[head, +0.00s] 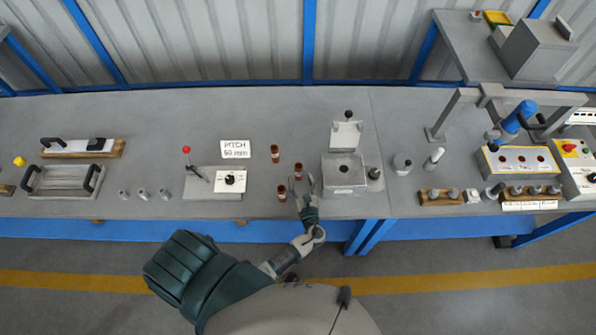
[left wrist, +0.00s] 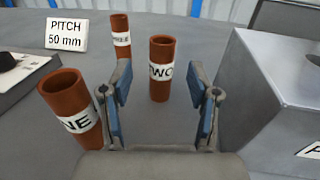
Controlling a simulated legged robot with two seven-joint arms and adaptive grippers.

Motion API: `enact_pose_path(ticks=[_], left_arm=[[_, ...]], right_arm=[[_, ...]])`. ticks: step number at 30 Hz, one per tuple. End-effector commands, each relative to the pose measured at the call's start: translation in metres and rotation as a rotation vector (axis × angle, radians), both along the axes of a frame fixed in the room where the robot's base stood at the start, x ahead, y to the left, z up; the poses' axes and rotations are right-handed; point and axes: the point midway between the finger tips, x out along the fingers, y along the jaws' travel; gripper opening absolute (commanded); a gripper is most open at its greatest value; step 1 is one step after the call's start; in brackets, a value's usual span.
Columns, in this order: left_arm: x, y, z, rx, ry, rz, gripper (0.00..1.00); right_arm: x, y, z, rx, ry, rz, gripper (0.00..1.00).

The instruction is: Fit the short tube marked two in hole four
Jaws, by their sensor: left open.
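The short tube marked TWO (left wrist: 161,68) is a brown, open-topped tube with a white label, standing upright on the bench; it also shows in the head view (head: 297,171). My left gripper (head: 305,184) is open and empty, low over the bench on the near side of that tube. In the left wrist view its fingers (left wrist: 160,108) point toward tube TWO, which appears between them, apart from both. Tube ONE (left wrist: 72,108) stands close left of the fingers. Tube THREE (left wrist: 120,38) stands farther back. I cannot tell which opening is hole four. My right gripper is not in view.
A grey box with a top opening (head: 344,188) stands close right of the gripper. A sign reading PITCH 50 mm (head: 235,149) and a red-knobbed lever fixture (head: 205,190) are left.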

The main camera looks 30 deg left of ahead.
Motion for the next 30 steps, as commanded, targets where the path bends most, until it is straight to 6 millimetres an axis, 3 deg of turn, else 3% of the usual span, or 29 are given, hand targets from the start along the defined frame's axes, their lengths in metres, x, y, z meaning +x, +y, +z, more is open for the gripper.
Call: enact_pose_path(ticks=[9,19,27,30], left_arm=[[0.033,0.029,-0.004,0.001,-0.001,0.002,0.61],[0.040,0.035,-0.005,-0.001,-0.001,0.001,0.61],[0.040,0.035,-0.005,-0.001,-0.001,0.001,0.00],[0.040,0.035,-0.005,0.000,-0.001,0.001,0.00]], right_arm=[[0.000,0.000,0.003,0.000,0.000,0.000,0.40],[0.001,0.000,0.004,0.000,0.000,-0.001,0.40],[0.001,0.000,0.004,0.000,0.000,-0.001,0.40],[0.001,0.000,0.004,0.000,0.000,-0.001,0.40]])
